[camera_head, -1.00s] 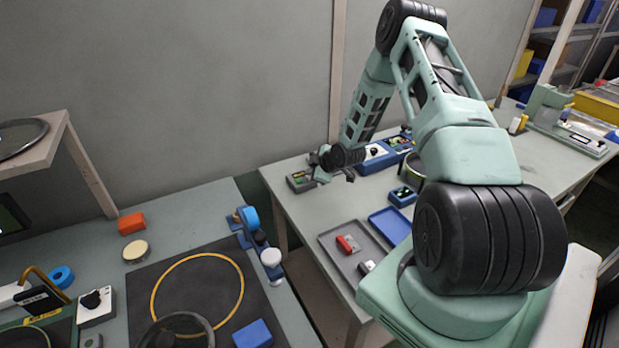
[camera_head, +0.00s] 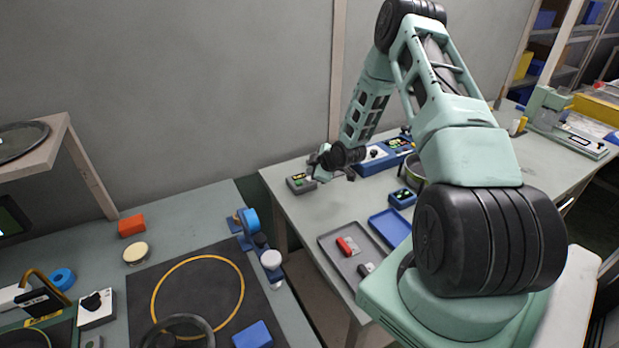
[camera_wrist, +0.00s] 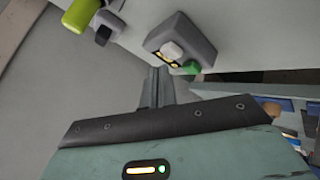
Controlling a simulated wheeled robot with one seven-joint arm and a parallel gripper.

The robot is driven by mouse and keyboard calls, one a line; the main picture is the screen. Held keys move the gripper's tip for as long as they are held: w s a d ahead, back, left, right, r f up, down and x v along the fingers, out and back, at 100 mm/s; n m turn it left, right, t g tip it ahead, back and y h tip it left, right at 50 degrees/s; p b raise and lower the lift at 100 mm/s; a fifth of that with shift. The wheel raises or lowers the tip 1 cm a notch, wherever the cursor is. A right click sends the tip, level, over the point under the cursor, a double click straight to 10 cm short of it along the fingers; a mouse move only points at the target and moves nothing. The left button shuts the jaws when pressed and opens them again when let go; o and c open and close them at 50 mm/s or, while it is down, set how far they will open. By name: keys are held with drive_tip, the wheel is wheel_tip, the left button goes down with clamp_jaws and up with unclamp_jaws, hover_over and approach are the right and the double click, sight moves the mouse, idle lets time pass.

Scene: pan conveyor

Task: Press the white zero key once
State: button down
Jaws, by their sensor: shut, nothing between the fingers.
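A small grey box (camera_wrist: 195,32) shows in the wrist view, with a white key (camera_wrist: 172,50) on its face beside a yellow-marked strip. A green button (camera_wrist: 190,68) sits at its near corner. In the head view the same box (camera_head: 296,186) appears to stand at the far left end of the right-hand table; its white key is too small to make out there. My gripper (camera_wrist: 155,72) is shut and empty. Its fingertips are below and left of the white key in the wrist view, apart from the box. In the head view my gripper (camera_head: 334,176) hangs just right of the box.
A blue control box (camera_head: 372,160) stands right of my gripper, and a small blue box (camera_head: 402,198) stands nearer. A grey tray (camera_head: 330,240) and a blue tray (camera_head: 386,222) lie in front. A yellow-green object (camera_wrist: 80,14) shows at the wrist view's top left.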

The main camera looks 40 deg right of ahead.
sight(311, 183)
drive_tip(key=shift+r, duration=0.1)
drive_tip(key=shift+r+p, duration=1.35)
drive_tip(key=shift+r, duration=1.15)
drive_tip(key=s+a+r+g+y+b, duration=0.15)
drive_tip(key=a+r, duration=0.25)
drive_tip(key=a, duration=0.5)
drive_tip(key=s+a+r+g, duration=0.15)
drive_tip(key=a+r, duration=0.25)
drive_tip(key=a, duration=0.6)
drive_tip(key=s+a+r+g+y+b, duration=0.1)
drive_tip(key=s+a+r, duration=0.15)
drive_tip(key=a, duration=0.65)
drive_tip(key=s+a+r+g+b, duration=0.25)
drive_tip(key=s+a+r, duration=0.25)
drive_tip(key=s+a, duration=0.75)
drive_tip(key=s+a+r+g+h, duration=0.1)
drive_tip(key=s+a+r+g, duration=0.1)
drive_tip(key=s, duration=1.5)
drive_tip(key=shift+s+a+r+m+g, duration=0.25)
drive_tip(key=shift+r+m+g, duration=0.1)
drive_tip(key=shift+r, duration=0.15)
